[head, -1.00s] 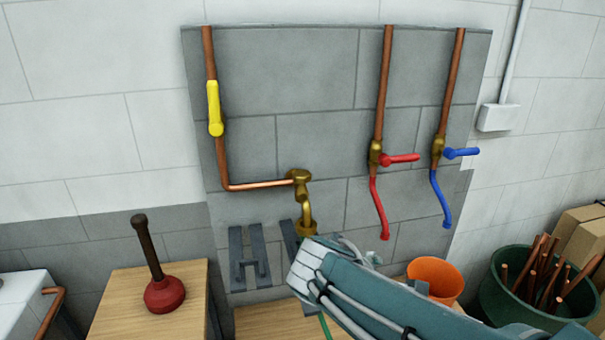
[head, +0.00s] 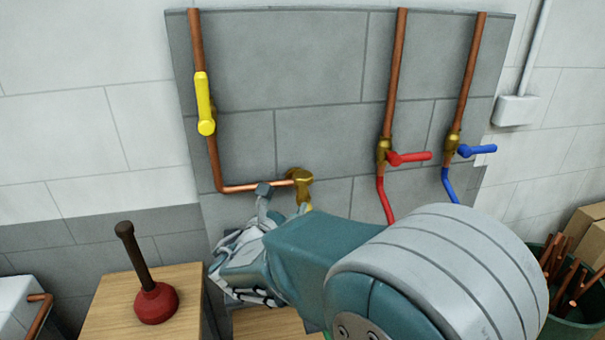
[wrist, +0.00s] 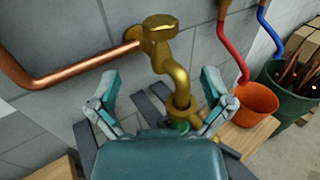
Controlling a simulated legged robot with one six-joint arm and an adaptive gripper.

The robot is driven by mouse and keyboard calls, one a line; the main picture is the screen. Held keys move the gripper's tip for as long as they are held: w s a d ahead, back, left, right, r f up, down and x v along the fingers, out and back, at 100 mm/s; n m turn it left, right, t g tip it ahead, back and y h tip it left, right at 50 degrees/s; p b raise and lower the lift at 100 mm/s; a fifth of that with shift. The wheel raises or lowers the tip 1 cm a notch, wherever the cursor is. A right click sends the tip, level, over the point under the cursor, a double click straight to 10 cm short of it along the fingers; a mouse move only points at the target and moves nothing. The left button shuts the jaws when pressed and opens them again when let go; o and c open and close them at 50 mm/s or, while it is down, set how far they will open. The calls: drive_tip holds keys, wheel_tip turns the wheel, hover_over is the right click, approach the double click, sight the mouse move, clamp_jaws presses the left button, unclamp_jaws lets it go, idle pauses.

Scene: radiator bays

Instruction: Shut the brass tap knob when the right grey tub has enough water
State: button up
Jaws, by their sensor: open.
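The brass tap shows its flat-topped knob (wrist: 160,24) at the top of the wrist view, with the curved spout below it. In the head view the knob (head: 299,174) sits at the end of the low copper pipe. My gripper (wrist: 160,75) is open and empty, its two fingers spread either side of the spout in the picture and below the knob. I cannot tell whether it touches the tap.
A yellow lever (head: 205,103), a red lever (head: 409,157) and a blue lever (head: 477,150) sit on wall pipes. An orange bucket (wrist: 257,104) stands right of the tap. A red plunger (head: 153,302) stands on a wooden top at left. Dark grey slats (wrist: 150,108) lie below the tap.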

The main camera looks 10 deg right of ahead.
sight(299, 183)
drive_tip(key=x, duration=1)
drive_tip(key=shift+w+d, duration=0.15)
drive_tip(key=shift+w, duration=0.15)
